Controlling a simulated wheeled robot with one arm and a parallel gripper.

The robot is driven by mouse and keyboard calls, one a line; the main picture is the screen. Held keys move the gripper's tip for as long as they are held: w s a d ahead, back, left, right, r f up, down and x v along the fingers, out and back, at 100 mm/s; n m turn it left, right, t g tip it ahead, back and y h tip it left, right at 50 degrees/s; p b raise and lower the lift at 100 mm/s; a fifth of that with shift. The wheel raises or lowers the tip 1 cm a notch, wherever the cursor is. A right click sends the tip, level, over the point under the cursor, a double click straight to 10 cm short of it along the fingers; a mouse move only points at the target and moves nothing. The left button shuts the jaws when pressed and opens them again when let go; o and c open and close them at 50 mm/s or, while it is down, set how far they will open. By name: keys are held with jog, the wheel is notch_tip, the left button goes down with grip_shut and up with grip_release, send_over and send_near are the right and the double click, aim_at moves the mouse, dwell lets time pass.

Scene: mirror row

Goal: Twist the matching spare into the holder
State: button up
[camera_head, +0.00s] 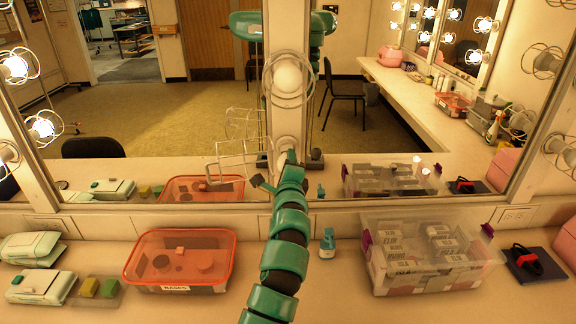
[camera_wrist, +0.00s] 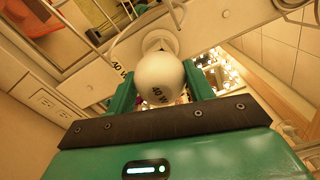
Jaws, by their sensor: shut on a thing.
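My gripper (camera_wrist: 158,88) is shut on a round white bulb (camera_wrist: 160,76) marked "40 W". The bulb lies between its two teal fingers in the wrist view. A pale round holder (camera_wrist: 160,41) on the mirror post is right behind the bulb; I cannot tell whether the bulb is seated in it. In the head view my arm reaches up to the post, where the gripper mostly hides the bulb and holder. A wire guard (camera_head: 240,160) hangs open at the left of them. An unlit bulb (camera_head: 288,75) sits in a wire guard higher on the post.
A clear bin (camera_head: 380,275) with several labelled boxes stands right on the counter. A red bin (camera_head: 135,262) stands left. A small teal-and-white bottle (camera_head: 327,243) is between them. Mirrors with reflections flank the post. Lit caged bulbs (camera_head: 43,127) line the left frame.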

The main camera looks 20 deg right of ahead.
jog(key=shift+r+m+p, duration=0.1)
jog(key=shift+m+p, duration=0.45)
jog(key=shift+m, duration=0.05)
jog(key=o, duration=0.9)
jog(key=p+v, duration=1.2)
jog(key=v, duration=0.5)
jog(key=shift+s, duration=0.2)
